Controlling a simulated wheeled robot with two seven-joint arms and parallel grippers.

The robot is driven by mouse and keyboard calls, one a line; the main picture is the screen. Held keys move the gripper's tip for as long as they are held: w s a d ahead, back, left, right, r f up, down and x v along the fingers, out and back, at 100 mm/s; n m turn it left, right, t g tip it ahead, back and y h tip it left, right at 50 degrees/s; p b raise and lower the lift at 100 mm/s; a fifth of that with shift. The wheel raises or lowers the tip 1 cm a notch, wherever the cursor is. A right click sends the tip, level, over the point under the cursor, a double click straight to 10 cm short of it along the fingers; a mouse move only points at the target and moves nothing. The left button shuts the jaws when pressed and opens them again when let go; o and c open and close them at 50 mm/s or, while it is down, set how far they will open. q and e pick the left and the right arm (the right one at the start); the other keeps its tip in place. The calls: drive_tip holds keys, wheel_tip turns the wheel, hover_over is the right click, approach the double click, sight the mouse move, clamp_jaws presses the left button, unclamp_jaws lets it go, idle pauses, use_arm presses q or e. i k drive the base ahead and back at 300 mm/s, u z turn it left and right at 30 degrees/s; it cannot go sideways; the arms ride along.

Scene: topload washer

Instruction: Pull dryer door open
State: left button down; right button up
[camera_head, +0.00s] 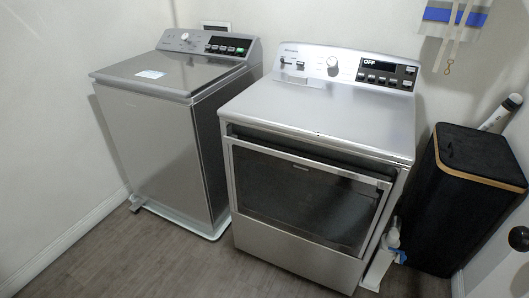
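The dryer (318,107) is the silver machine on the right, with a control panel (345,66) along its back whose display reads OFF. Its door (305,198) is on the front, a dark glass panel in a silver frame. A dark gap (300,147) runs along the door's top edge, under the dryer's top. The door looks shut or nearly shut; I cannot tell if it is slightly ajar. Neither of my grippers is in view, and nothing covers the door.
A silver top-load washer (150,140) with its lid down stands left of the dryer. A black hamper (465,200) with a wooden rim stands at the right. Small bottles (393,238) are on the floor beside the dryer. Wooden floor (170,262) in front is clear.

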sight(319, 199)
drive_tip(key=i, duration=0.9)
drive_tip(key=z, duration=0.4)
